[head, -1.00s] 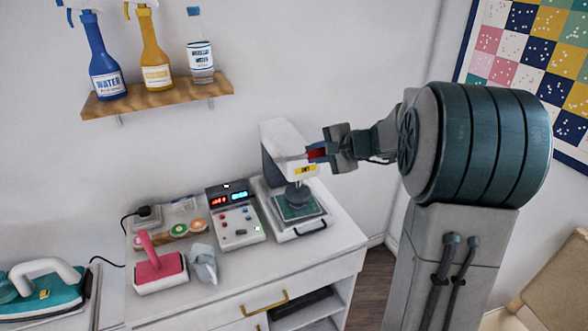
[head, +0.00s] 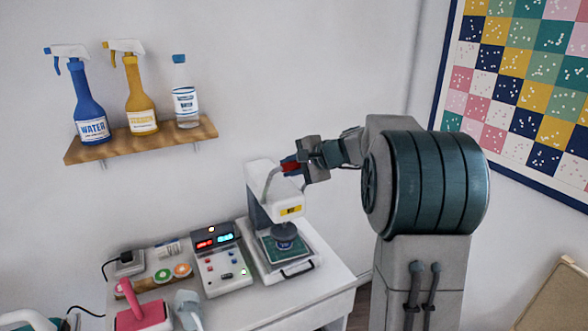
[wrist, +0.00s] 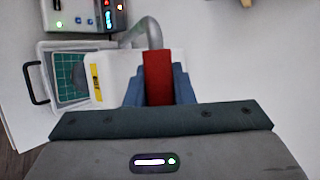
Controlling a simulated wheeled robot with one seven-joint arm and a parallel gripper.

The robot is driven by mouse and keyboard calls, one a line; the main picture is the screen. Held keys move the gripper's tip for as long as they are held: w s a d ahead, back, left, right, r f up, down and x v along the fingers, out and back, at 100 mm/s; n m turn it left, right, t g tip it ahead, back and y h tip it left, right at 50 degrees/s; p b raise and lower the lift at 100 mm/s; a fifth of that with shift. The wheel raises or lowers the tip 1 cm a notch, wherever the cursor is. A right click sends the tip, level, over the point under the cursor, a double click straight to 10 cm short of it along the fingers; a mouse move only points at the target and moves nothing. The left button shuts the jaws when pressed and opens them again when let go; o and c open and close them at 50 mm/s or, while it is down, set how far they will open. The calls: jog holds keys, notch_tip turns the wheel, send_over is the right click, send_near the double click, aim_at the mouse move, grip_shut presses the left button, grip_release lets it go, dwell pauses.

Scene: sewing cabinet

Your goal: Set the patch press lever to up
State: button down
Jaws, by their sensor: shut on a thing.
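The patch press (head: 262,200) is a white machine with a grey column, a round dark head and a green gridded plate (head: 283,247) at its base. Its lever has a bent grey bar (wrist: 143,30) and a red grip (wrist: 158,78). My gripper (head: 291,165) is at the upper right of the press, shut on the red grip. In the wrist view, the grip sits between the two blue-grey fingers. The lever now stands near the top of the press, the grey bar rising along its side. The fingers hide part of the grip.
A control box (head: 222,263) with red and blue displays stands left of the press. A wooden shelf (head: 140,142) with spray bottles hangs above left. A pink-handled tool (head: 140,314) lies at the front left. The wall behind the press is bare.

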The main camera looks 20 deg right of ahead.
jog(key=c, duration=1.3)
grip_release()
jog(key=shift+d+f, duration=0.1)
jog(key=shift+o, duration=0.2)
jog(key=b+v, duration=0.2)
jog(key=v, duration=1.2)
jog(key=shift+b, duration=0.4)
jog(key=shift+f, duration=0.1)
jog(key=s+a+f+n+g+h, duration=0.2)
jog(key=s+a+f+n+g, duration=0.3)
jog(key=s+a+f, duration=0.55)
jog(key=s+f+n+h, duration=0.2)
jog(key=s+f+n, duration=0.2)
jog(key=s, duration=0.4)
jog(key=s+a+f+n+g+h, duration=0.1)
jog(key=s+f+n+h, duration=0.2)
jog(key=s, duration=0.5)
jog(key=shift+s+f+n, duration=0.35)
jog(key=shift+f+n, duration=0.25)
jog(key=shift+n, duration=0.2)
